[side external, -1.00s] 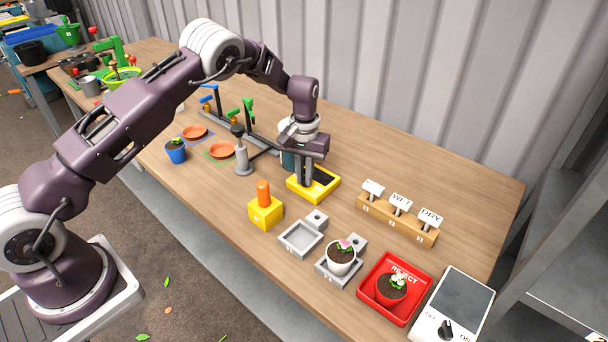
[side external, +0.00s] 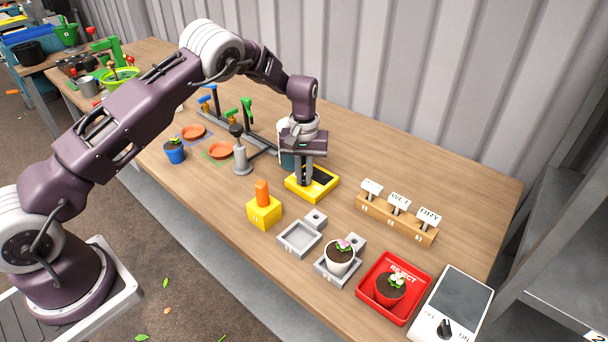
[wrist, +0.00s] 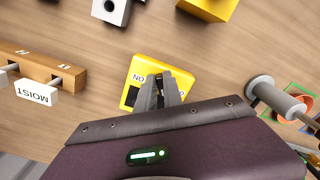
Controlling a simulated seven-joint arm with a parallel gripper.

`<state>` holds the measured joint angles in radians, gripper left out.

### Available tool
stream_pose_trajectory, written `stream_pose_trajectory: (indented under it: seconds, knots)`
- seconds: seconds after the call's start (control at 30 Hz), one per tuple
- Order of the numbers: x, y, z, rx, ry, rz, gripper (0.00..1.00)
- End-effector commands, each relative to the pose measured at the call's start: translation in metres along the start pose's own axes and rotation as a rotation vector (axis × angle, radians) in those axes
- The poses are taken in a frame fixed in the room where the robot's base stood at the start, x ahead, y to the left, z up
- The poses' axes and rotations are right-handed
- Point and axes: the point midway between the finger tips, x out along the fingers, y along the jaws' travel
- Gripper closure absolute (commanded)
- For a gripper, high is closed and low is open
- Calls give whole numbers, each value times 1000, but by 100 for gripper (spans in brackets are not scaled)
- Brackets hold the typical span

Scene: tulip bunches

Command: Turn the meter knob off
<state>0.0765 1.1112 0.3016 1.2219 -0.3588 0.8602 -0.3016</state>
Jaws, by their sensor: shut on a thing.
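The yellow meter (side external: 311,198) with a dark panel sits on the table near its middle, and it also shows in the wrist view (wrist: 148,66). An "ON" label is readable on its face in the wrist view; a second label is partly covered by my fingers. My gripper (side external: 308,180) points down onto the meter, and its fingers (wrist: 159,80) are shut on the meter's knob. The knob is hidden between the fingers, so its pointing direction cannot be seen.
A white device (side external: 458,291) with its own black knob stands at the right front, beside a red reject tray (side external: 361,302) holding a pot. A wooden sign rack (side external: 389,224) is to the right. A yellow block (side external: 264,212) with an orange peg stands in front.

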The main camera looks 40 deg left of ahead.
Motion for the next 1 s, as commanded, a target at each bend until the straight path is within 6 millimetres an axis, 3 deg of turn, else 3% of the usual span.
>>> stream_pose_trajectory:
  seconds: [0.03,0.07,0.13,0.17,0.47,0.8,1.0]
  knots:
    - [-1,0,-1,0,2,1,100]
    - [-1,0,-1,0,2,1,83]
    - [-1,0,0,0,2,1,70]
    - [-1,0,0,0,1,1,67]
    - [-3,0,0,1,1,1,67]
    - [-64,1,-1,0,3,2,67]
    - [-72,0,0,0,0,1,67]
